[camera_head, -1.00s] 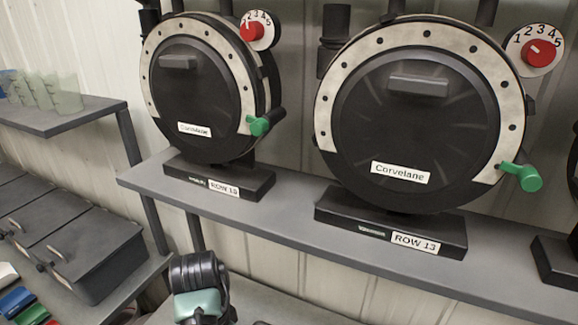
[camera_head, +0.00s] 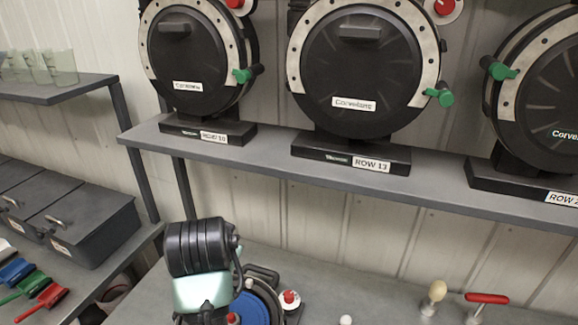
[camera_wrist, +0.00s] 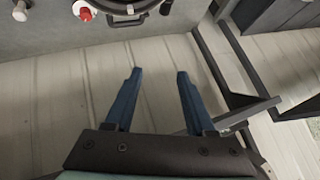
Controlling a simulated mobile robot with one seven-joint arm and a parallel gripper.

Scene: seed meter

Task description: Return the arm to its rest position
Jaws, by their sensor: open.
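My gripper (camera_wrist: 158,78) shows in the wrist view with its two blue fingers spread apart and nothing between them. Behind the fingers is a pale ribbed wall panel. In the head view my arm (camera_head: 200,265) rises at the lower middle, in front of the lower bench, and hides part of what lies there. The fingers cannot be made out in the head view.
Round black seed meters (camera_head: 358,75) stand on a grey shelf (camera_head: 270,142). The lower bench (camera_head: 390,300) holds a blue disc (camera_head: 250,308), a red-handled tool (camera_head: 487,298) and a pale-knobbed tool (camera_head: 437,291). Dark lidded bins (camera_head: 85,225) and coloured scoops (camera_head: 35,285) are at left.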

